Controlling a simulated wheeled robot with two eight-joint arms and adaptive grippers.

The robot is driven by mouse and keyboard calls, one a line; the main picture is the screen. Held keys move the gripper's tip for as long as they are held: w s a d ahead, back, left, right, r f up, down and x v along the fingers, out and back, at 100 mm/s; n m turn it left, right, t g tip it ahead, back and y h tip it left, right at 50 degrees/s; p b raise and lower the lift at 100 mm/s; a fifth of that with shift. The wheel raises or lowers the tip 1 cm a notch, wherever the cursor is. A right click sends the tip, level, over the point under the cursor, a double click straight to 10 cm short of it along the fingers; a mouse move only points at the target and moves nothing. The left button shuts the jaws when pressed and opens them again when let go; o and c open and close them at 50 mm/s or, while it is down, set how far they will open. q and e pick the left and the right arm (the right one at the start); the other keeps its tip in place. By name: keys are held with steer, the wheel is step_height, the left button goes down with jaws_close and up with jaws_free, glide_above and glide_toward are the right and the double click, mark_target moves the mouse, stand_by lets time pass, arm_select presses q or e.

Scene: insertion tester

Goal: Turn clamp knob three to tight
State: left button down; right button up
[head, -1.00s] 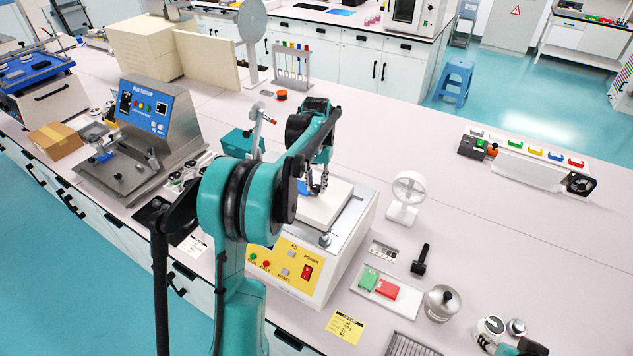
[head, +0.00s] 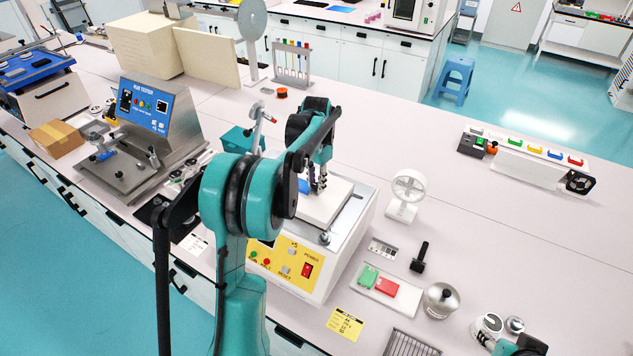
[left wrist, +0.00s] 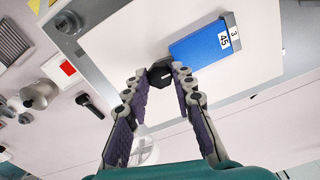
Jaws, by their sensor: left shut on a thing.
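The tester with a yellow front panel (head: 290,265) and a pale plate (head: 325,208) on top stands mid-bench. My left gripper (head: 319,185) reaches down over the plate. In the left wrist view, its fingertips (left wrist: 160,76) are shut on a small black knob (left wrist: 158,72) with a white mark. A blue block (left wrist: 200,40) labelled 45 and 3 lies just beyond the knob; it also shows in the head view (head: 304,186). A silver corner knob (left wrist: 68,22) sits apart from the gripper. The knob in the grip is mostly hidden in the head view.
A white fan (head: 405,195), a tray with green and red blocks (head: 405,302) and a lidded metal pot (head: 440,300) stand right of the tester. A blue-panelled rub tester (head: 143,105) stands left.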

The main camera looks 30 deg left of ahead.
mark_target(316, 185)
arm_select(q)
steer(key=c, duration=1.3)
jaws_free()
steer(key=shift+o, duration=0.2)
step_height(316, 185, up, 12)
